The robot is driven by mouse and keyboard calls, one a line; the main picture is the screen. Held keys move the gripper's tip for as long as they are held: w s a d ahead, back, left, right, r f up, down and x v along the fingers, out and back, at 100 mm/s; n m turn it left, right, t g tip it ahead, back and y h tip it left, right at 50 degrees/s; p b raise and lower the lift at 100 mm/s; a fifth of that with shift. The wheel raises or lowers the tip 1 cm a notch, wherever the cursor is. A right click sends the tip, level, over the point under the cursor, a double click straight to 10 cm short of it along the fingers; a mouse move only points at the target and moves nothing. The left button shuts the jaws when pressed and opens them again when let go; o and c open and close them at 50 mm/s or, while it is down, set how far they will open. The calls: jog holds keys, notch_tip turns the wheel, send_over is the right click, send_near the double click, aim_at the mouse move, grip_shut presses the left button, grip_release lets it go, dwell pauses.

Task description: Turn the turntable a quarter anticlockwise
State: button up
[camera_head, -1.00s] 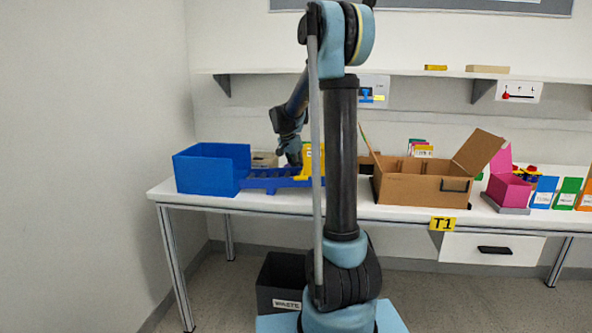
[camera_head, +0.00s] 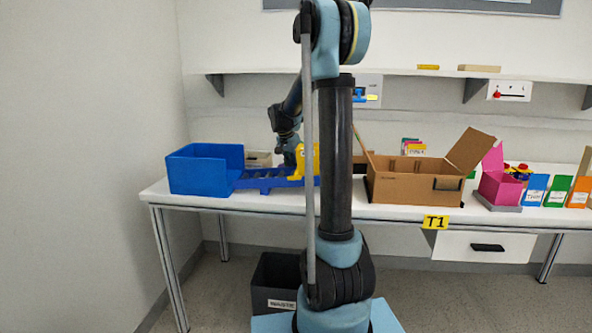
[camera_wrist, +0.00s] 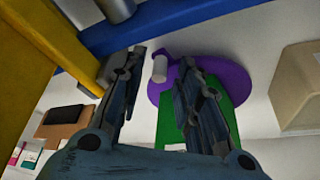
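In the wrist view a purple disc (camera_wrist: 232,80), which looks like the turntable, lies on the white surface with a green piece (camera_wrist: 228,108) across it. A pale upright peg (camera_wrist: 160,69) stands at its left edge. My gripper (camera_wrist: 160,60) is open, with the peg showing between its fingertips; I cannot tell whether either finger touches it. In the head view my gripper (camera_head: 289,155) reaches down behind the blue and yellow frame (camera_head: 265,181). The disc is hidden there.
The yellow post (camera_wrist: 28,55) and blue rail (camera_wrist: 180,18) stand close beside my gripper. A beige box (camera_wrist: 300,88) is right of the disc. On the table (camera_head: 225,203) are a blue bin (camera_head: 205,170) at left and an open cardboard box (camera_head: 410,186) at right.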

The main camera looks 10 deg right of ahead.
jog(key=v, duration=0.7)
jog(key=shift+r, duration=0.1)
jog(key=c, duration=0.7)
jog(key=n, duration=0.3)
jog(key=a+n, duration=0.1)
jog(key=n, duration=0.2)
jog(key=shift+w+r+n, duration=0.15)
jog(key=shift+n, duration=0.15)
grip_shut()
jog(key=a+r+n+g, duration=0.15)
jog(key=a+n, duration=0.25)
jog(key=n, duration=2)
jog(key=shift+g+h, duration=0.35)
jog(key=shift+h, duration=0.05)
jog(key=x, duration=1)
jog(key=shift+w+a, duration=0.1)
jog(key=shift+w, duration=0.1)
